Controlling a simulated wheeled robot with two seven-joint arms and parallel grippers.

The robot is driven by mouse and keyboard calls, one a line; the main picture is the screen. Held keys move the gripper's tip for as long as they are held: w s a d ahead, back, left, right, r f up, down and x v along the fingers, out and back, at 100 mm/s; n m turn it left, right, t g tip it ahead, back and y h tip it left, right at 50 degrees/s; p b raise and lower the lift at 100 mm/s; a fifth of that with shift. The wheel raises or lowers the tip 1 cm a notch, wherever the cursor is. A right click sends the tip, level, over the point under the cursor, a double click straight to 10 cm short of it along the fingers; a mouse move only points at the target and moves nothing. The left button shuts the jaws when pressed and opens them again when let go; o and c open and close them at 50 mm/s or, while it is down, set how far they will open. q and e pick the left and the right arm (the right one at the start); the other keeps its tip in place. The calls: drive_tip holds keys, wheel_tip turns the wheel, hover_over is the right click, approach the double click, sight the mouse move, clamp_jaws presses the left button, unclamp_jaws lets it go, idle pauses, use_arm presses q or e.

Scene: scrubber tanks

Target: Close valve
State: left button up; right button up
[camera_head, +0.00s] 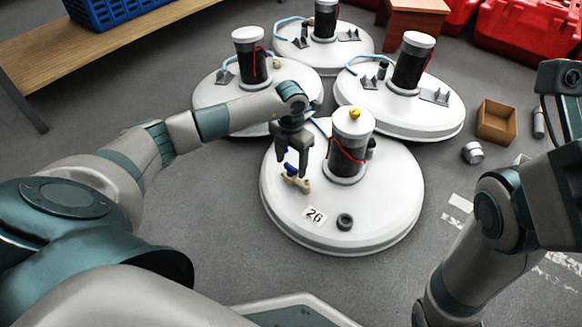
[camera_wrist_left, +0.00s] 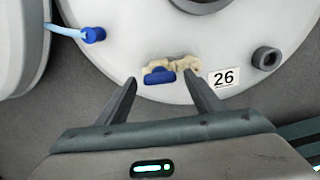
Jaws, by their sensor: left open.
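The valve (camera_head: 295,178) is a small tan fitting with a blue handle on top of the nearest white tank (camera_head: 385,213), beside its "26" label (camera_head: 314,215). It also shows in the left wrist view (camera_wrist_left: 186,66), with its blue handle (camera_wrist_left: 159,77) lying at its near left side. My left gripper (camera_head: 291,172) is open and points down over the valve. In the left wrist view the valve appears between and just beyond the spread fingertips (camera_wrist_left: 166,84), and nothing is held. My right arm shows at the right, but its fingers are not clearly visible.
The tank carries a black-and-white cylinder (camera_head: 350,140) with a yellow knob close right of the valve, and a dark ring (camera_head: 344,221). Several similar tanks stand behind. A wooden bench (camera_head: 90,50) is at upper left, and a small box (camera_head: 496,122) is on the floor at right.

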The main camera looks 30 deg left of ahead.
use_arm(q)
drive_tip(key=shift+f, duration=0.4)
drive_tip(key=c, duration=1)
drive_tip(key=shift+c, duration=0.2)
